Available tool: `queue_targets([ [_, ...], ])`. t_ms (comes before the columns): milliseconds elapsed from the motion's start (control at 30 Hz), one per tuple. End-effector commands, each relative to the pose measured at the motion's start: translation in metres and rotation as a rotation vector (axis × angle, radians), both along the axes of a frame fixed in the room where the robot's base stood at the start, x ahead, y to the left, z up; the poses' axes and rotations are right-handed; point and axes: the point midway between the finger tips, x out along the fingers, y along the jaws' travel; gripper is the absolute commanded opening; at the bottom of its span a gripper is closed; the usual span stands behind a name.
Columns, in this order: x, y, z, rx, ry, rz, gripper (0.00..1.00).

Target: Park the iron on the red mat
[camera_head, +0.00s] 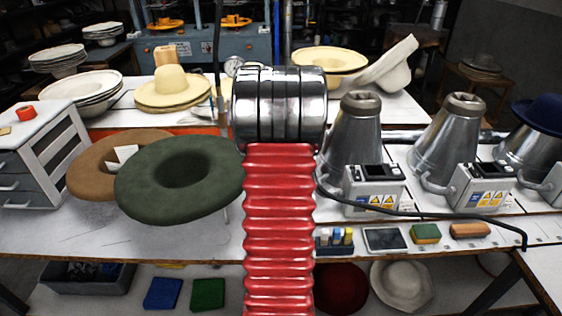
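I cannot make out an iron in this view. No red mat shows clearly either. My arm, with a red ribbed sleeve and a shiny metal joint, fills the middle of the picture and hides part of the bench. An orange-red strip (205,130) runs low behind the green hat, left of my arm; I cannot tell whether it is a mat or a table edge. My gripper is not in view.
A green felt hat (150,185) and a brown one (88,172) lie on the bench at left. Metal cones (352,130) with control boxes (374,188) stand at right, with a black cable before them. A sponge (425,233) lies near the front edge.

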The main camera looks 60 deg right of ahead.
Motion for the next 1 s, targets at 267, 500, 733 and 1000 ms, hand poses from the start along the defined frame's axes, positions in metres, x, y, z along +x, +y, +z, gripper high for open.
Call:
queue_targets([
  [267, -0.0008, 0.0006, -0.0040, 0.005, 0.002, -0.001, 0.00],
  [500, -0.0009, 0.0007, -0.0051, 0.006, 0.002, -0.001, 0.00],
  [733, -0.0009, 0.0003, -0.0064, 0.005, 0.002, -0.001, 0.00],
  [1000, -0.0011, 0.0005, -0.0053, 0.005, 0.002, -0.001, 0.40],
])
